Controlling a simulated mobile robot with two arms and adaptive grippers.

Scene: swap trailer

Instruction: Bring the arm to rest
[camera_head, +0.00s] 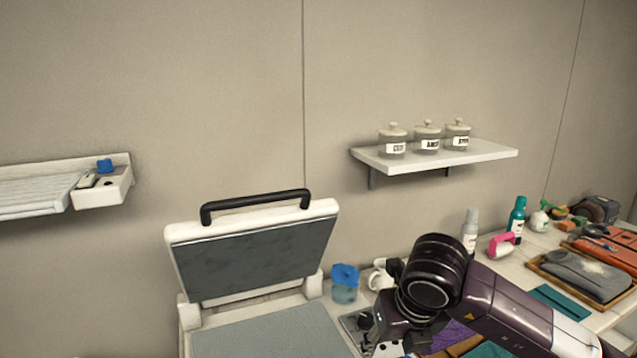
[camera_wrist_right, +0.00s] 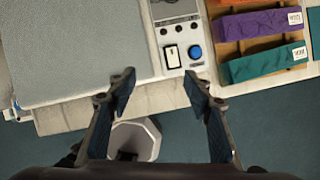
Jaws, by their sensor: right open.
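My right arm reaches in from the lower right in the head view, its dark purple links bent over the counter. Its gripper is hidden by the arm there. In the right wrist view my right gripper (camera_wrist_right: 160,88) is open and empty, its two dark fingers wide apart. The fingertips are near the counter's front edge, by a control panel (camera_wrist_right: 172,88) with a blue button (camera_wrist_right: 194,52) and a white switch. My left gripper is in neither view.
A press with a raised lid (camera_head: 255,260) stands left of the arm. A wooden rack (camera_wrist_right: 228,50) holds purple and teal folded pieces. A shelf (camera_head: 435,157) with three jars is on the wall. Bottles and trays fill the right counter. A pale octagonal bin (camera_wrist_right: 148,132) stands below the counter edge.

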